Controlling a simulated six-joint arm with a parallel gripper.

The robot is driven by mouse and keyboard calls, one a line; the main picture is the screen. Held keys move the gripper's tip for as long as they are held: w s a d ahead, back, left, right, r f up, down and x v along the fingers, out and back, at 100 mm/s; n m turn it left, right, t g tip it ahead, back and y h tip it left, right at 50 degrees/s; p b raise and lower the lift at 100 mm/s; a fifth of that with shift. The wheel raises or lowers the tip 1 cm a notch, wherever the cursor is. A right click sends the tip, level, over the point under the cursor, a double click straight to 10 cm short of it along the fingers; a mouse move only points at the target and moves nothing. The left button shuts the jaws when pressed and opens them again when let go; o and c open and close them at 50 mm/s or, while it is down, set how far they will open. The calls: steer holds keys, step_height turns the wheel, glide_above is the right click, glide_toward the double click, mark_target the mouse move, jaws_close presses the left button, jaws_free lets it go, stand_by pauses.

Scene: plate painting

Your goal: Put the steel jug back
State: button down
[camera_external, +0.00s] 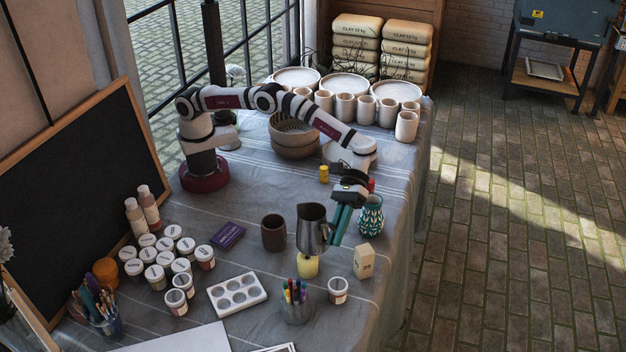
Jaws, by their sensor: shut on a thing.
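The steel jug (311,230) is a dark metallic pitcher, upright, near the middle of the table in the external view. My gripper (338,224) is at its right side, shut on it where its handle would be; the fingers hide that part. The jug's lower end overlaps a pale yellow rounded object (307,267) in the picture. I cannot tell whether the jug is held above it or stands behind it.
A brown cup (273,233) stands left of the jug. A teal patterned vase (371,215) stands close right of my gripper. A small wooden block (363,262), a pen holder (296,303), a white palette (237,294) and several paint jars (168,250) occupy the front.

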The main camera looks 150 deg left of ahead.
step_height(320, 180, up, 6)
steer(key=shift+r, duration=0.15)
steer(key=shift+s+a, duration=0.25)
steer(key=s+a+n+t+y, duration=0.2)
steer(key=s+n+t+y, duration=0.15)
steer(key=s, duration=1.55)
steer(key=shift+n+g+h, duration=0.25)
steer(key=shift+n+g, duration=0.2)
steer(key=s+a+f, duration=0.1)
steer(key=a+f, duration=0.2)
steer(key=f, duration=0.2)
steer(key=a+f, duration=0.4)
steer(key=f, duration=0.1)
steer(key=s+a+f, duration=0.1)
steer(key=a+f, duration=0.3)
steer(key=f, duration=0.1)
steer(key=shift+s+f, duration=0.3)
steer(key=shift+f, duration=0.3)
